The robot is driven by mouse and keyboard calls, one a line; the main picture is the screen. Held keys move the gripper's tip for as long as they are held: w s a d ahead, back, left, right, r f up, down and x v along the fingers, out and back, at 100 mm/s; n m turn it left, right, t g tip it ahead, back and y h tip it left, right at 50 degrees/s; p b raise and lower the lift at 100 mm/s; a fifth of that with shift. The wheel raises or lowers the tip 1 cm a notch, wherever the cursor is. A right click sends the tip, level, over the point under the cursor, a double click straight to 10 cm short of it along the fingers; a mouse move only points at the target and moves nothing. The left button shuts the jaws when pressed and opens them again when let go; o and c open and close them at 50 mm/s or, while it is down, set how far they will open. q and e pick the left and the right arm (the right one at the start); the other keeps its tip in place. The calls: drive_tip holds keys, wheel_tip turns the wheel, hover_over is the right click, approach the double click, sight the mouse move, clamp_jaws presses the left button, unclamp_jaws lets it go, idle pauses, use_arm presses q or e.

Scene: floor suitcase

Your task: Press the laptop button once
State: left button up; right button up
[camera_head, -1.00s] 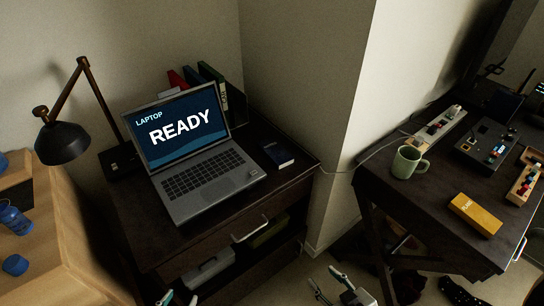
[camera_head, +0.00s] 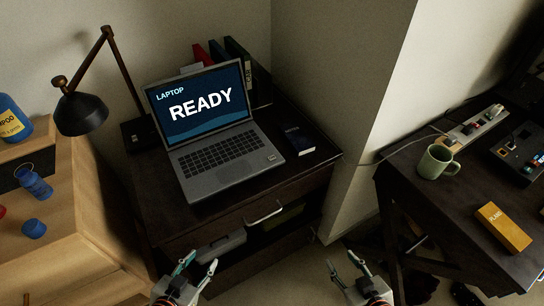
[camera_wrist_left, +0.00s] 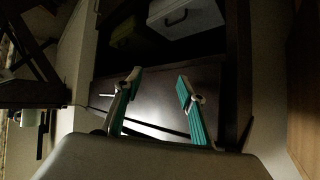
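The laptop (camera_head: 218,172) stands open on a dark desk in the head view, its screen (camera_head: 202,103) reading "LAPTOP READY". A small light-edged patch (camera_head: 271,157) on the laptop's front right corner may be the button; it is too small to tell. My left gripper (camera_head: 199,261) is open and empty, in front of and below the laptop, apart from it. It also shows open in the left wrist view (camera_wrist_left: 158,84), with a drawer unit beyond it. My right gripper (camera_head: 342,260) is open and empty, farther right, over the floor.
The dark desk (camera_head: 170,222) has a handle (camera_head: 264,212) at its front. A lamp (camera_head: 82,113) stands left, and a dark blue book (camera_head: 299,141) lies right of the laptop. Another table holds a green mug (camera_head: 436,162) and a yellow box (camera_head: 503,228).

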drive_tip(key=shift+d, duration=0.1)
clamp_jaws()
idle(1.0)
